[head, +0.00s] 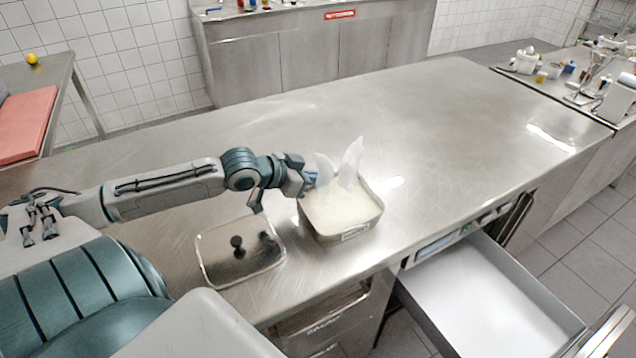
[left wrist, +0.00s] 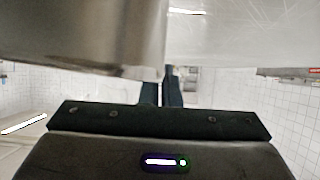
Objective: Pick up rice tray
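The rice tray (head: 352,235) is a metal container filled with white rice, near the front edge of the steel counter. Two pale, translucent fin-like shapes (head: 350,165) stand up at its back left. My left gripper (head: 308,180) reaches in from the left to the tray's back left rim. In the left wrist view its two dark fingers (left wrist: 161,90) are close together, one on each side of an edge of the metal wall above. They look shut on the rim, and the contact itself is partly hidden. My right gripper is in neither view.
A shallow rectangular piece (head: 240,280) with dark knobs lies left of the tray, below my arm. An open drawer (head: 490,300) juts out at the front right. The counter (head: 420,125) is clear behind and right. Kitchen items stand far right.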

